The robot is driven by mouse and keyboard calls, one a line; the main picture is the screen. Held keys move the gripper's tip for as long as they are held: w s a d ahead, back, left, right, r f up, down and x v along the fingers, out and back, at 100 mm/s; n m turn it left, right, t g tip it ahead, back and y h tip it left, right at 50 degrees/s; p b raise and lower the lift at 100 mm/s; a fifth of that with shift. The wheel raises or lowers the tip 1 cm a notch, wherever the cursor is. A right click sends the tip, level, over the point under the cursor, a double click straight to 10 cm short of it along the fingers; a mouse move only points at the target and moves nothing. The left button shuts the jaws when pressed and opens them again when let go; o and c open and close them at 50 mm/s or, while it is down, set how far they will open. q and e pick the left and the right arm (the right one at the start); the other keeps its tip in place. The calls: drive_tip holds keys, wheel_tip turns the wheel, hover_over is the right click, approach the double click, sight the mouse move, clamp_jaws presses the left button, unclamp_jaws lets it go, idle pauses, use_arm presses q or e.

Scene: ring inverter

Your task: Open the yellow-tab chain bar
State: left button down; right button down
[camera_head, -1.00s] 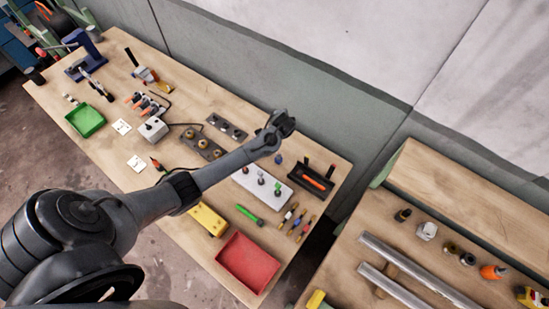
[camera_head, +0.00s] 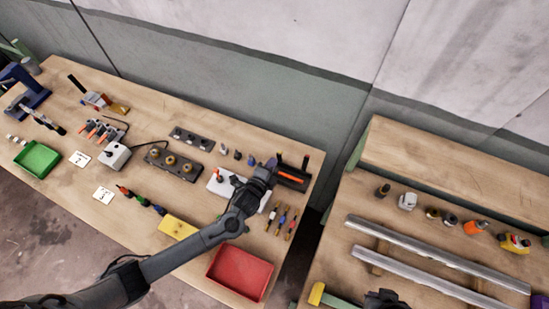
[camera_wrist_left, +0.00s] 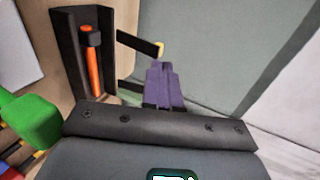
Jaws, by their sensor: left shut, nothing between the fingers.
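The black holder (camera_head: 292,184) with an orange-handled piece (camera_head: 290,177) stands near the right end of the left bench. In the left wrist view the holder (camera_wrist_left: 65,45) shows with the orange piece (camera_wrist_left: 93,66) inside. A black bar (camera_wrist_left: 138,43) sticks out beside it, with a small yellow tab (camera_wrist_left: 160,48) at its end. My left gripper (camera_head: 270,164) is at the holder's left side. Its purple fingers (camera_wrist_left: 164,75) are shut and empty, just below the yellow tab in the wrist picture; I cannot tell whether they touch it. My right gripper is not clearly visible.
A second black bar (camera_wrist_left: 130,87) sticks out near the fingers. A green handle (camera_wrist_left: 30,118) shows at the wrist view's left. A gap separates the right bench (camera_head: 450,185).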

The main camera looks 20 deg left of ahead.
sight(279, 153)
use_arm(q)
drive_tip(key=shift+x, duration=1.85)
use_arm(e)
drive_tip(key=shift+d, duration=0.15)
